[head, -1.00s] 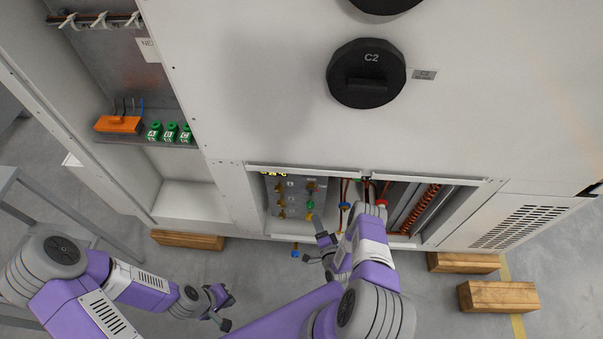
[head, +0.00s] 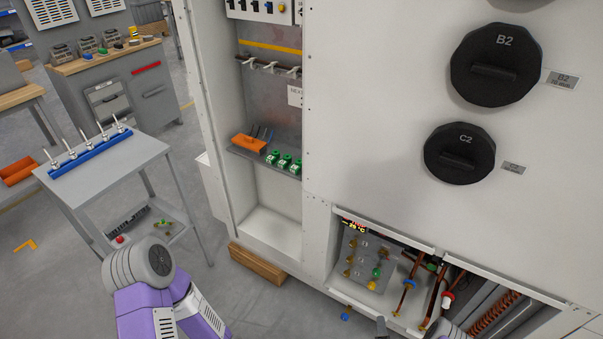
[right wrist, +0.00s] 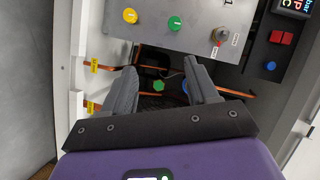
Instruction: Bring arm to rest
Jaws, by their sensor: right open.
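My right gripper (right wrist: 160,66) is open in the right wrist view, with its two grey fingers apart and nothing visibly held. The fingers point at the open lower compartment of the white cabinet (head: 365,139), below a grey panel (right wrist: 185,28) with yellow, green and red-tipped knobs. A green knob (right wrist: 174,24) is on that panel. Copper pipes lie behind the fingers.
A grey trolley (head: 135,156) with a blue rack (head: 92,165) stands left of the cabinet. A wooden block (head: 257,264) lies at the cabinet's foot. Large black knobs (head: 460,153) stick out of the cabinet front. A workbench (head: 110,55) stands farther back.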

